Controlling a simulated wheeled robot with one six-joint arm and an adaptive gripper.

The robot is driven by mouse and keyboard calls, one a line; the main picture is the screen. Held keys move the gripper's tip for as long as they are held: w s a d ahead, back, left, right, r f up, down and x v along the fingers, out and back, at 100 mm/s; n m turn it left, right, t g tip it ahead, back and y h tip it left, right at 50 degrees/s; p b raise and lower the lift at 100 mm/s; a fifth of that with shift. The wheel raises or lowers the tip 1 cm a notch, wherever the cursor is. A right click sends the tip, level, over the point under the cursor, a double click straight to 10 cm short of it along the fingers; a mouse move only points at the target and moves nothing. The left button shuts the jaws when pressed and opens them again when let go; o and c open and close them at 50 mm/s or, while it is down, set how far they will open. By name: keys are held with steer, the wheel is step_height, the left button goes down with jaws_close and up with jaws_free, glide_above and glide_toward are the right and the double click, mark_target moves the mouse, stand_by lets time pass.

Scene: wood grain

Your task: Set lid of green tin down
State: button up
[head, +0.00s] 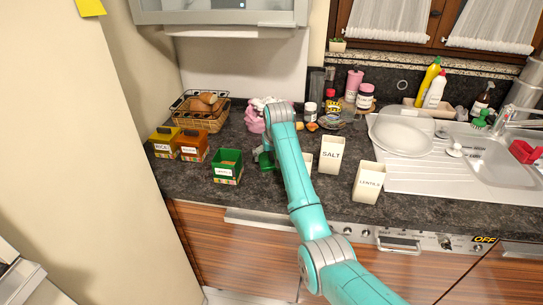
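The green tin (227,167) stands upright on the dark counter, open at the top, with something brownish inside and a white label on its front. A green piece that looks like its lid (265,161) shows to the right of the tin, just left of my arm. My gripper (268,149) is at that green piece, mostly hidden behind my own arm. I cannot tell whether its fingers are closed on the lid, or whether the lid touches the counter.
Yellow (163,140) and orange (193,146) tins stand left of the green one. A basket (201,113) is behind them. White SALT (331,154) and LENTILS (369,183) containers stand right of my arm. Some counter is bare between the green tin and lid.

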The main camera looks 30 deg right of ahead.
steer(key=v, duration=1.2)
steer(key=shift+s+a, duration=0.1)
steer(key=shift+s, duration=0.05)
stand_by(0.4)
